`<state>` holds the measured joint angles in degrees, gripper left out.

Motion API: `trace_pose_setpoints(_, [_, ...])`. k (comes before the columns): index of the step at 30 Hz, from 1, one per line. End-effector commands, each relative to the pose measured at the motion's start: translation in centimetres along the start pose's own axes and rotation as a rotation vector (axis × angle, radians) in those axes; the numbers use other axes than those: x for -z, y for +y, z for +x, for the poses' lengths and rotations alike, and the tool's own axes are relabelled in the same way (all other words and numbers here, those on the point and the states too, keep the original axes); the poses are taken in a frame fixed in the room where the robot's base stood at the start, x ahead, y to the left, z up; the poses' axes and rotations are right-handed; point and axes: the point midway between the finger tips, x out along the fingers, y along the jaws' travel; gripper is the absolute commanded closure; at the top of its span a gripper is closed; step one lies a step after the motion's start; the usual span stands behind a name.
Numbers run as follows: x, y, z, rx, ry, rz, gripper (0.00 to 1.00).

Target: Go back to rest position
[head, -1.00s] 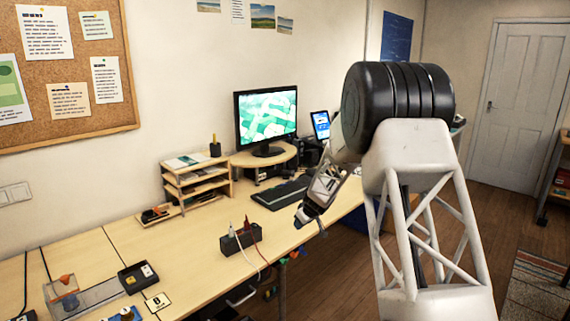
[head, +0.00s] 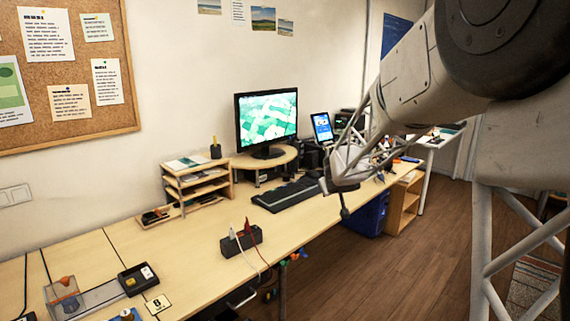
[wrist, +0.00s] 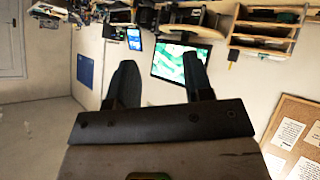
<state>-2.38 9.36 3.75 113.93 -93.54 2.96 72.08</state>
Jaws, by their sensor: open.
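My gripper shows in the wrist view (wrist: 160,80), its two dark fingers apart with nothing between them. The wrist view appears upside down, with the room beyond the fingers. In the head view my arm reaches in from the right, and its end hangs near the desk's front edge, right of the keyboard (head: 287,194). The fingertips are too small to make out there. The monitor (head: 267,119) stands behind the keyboard and also shows in the wrist view (wrist: 181,62).
The long wooden desk (head: 190,240) runs along the wall. On it are a black power block (head: 241,241) with plugs and cables, a wooden shelf organiser (head: 197,182), a black tray (head: 138,280) and a clear box (head: 63,297). The floor (head: 400,262) before the desk is open.

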Motion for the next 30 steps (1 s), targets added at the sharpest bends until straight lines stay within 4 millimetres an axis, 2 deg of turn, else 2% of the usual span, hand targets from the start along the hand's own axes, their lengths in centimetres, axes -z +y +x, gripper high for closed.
trace_pose_setpoints(1, [-0.2,0.5,-1.4,-0.021,-0.002,0.011,0.53])
trace_pose_setpoints(7, [-1.5,2.3,-6.4,-0.105,-0.03,0.052,0.53])
trace_pose_setpoints(15, [-4.6,3.8,-12.9,-0.195,-0.101,0.111,0.53])
trace_pose_setpoints(22, [-7.9,4.2,-18.4,-0.242,-0.181,0.161,0.53])
trace_pose_setpoints(30, [-12.6,3.6,-24.6,-0.257,-0.295,0.219,0.53])
